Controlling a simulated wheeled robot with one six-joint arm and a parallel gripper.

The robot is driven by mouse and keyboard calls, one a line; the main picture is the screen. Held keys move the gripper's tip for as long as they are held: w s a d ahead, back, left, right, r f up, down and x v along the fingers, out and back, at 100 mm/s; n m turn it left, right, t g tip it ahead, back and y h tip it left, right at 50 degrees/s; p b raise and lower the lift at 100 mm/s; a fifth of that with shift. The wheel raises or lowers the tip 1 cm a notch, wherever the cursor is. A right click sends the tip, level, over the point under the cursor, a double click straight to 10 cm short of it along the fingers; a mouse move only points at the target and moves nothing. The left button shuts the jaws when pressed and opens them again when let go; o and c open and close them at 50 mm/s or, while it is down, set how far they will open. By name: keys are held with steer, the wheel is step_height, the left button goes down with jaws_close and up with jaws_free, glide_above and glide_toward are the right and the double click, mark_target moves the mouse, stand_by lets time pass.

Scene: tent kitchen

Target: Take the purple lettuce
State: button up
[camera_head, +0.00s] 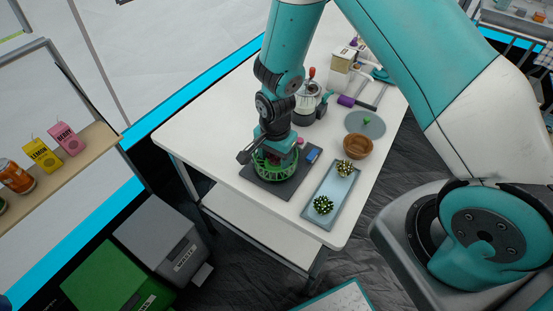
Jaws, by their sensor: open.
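I cannot clearly make out a purple lettuce. My gripper (268,158) is open and points down over a round green basket (276,177) on a dark square mat (258,184). The gripper hides much of the basket's inside, so I cannot tell what lies in it or whether the fingers touch anything. Two spiky leafy heads lie on a grey-blue tray (327,187) to the right: a dark green one (323,205) at the near end and a yellowish one (344,168) at the far end.
A blue block (313,155) and a small pink item (300,141) lie close by the basket. A brown bowl (357,147), a grey round plate (365,124), a purple cylinder (346,101) and a pot (309,103) stand farther back. The white table's (196,139) left part is clear.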

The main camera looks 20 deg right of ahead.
steer(key=shift+c, duration=0.2)
steer(key=c, duration=0.5)
step_height(320, 180, up, 9)
steer(key=p, duration=0.7)
